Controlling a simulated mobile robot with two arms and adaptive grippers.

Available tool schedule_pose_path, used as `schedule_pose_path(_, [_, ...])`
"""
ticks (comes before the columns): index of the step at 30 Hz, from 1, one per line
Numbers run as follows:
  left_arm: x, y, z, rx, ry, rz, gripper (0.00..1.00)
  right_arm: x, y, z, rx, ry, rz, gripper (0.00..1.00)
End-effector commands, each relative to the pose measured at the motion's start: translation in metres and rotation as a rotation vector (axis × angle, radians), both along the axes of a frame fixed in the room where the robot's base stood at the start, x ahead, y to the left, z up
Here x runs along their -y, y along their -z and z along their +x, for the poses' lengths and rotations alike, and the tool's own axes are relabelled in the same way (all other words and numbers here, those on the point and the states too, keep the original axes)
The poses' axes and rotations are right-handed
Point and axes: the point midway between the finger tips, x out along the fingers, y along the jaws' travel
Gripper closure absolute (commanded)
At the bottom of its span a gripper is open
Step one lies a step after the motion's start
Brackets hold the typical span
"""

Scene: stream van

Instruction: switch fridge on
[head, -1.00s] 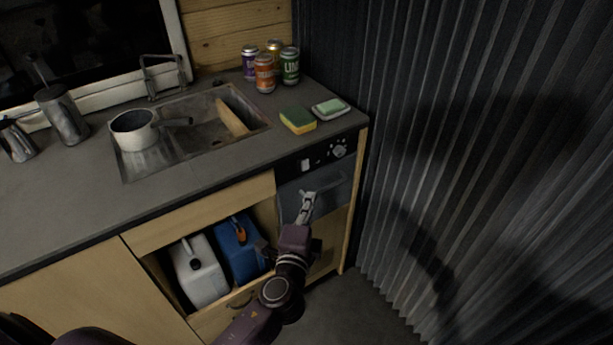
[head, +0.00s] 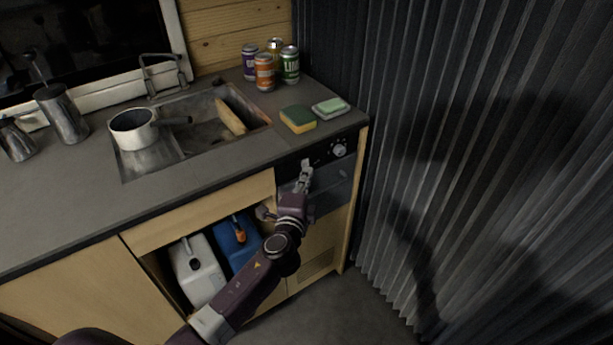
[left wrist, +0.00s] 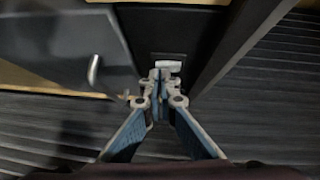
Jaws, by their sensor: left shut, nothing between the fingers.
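The small dark fridge (head: 332,192) is set in the right end of the counter, with a black control panel (head: 320,158) along its top and a round knob (head: 339,150) at the panel's right. My left gripper (head: 307,167) is shut and empty, in front of the panel's left part. In the left wrist view, its closed fingertips (left wrist: 162,76) are right at a small white switch (left wrist: 168,66) in a dark recess; I cannot tell whether they touch it. In the head view the gripper hides this switch. My right gripper is not in view.
The fridge door handle (left wrist: 95,76) sticks out beside the fingers in the left wrist view. A sponge (head: 298,119), a soap dish (head: 331,108) and several cans (head: 265,73) stand on the counter above.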

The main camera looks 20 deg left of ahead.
Motion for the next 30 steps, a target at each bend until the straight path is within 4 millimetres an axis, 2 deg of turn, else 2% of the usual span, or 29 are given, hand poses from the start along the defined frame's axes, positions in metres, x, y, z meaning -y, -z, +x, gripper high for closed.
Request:
schedule_pose_path(6, [-0.005,0.004,0.003,0.0,-0.001,-0.002,1.0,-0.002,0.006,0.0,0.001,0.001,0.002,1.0])
schedule_pose_path(11, [-0.004,0.002,0.003,0.0,-0.002,-0.001,1.0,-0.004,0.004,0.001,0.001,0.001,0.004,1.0])
schedule_pose_path(16, [-0.003,0.003,-0.003,-0.002,-0.001,0.0,1.0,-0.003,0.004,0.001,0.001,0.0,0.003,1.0])
schedule_pose_path(20, [-0.001,0.002,-0.019,-0.002,0.0,-0.001,1.0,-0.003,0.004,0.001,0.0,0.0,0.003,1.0])
schedule_pose_path(30, [0.008,-0.004,-0.085,-0.003,0.001,-0.002,1.0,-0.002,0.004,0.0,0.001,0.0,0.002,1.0])
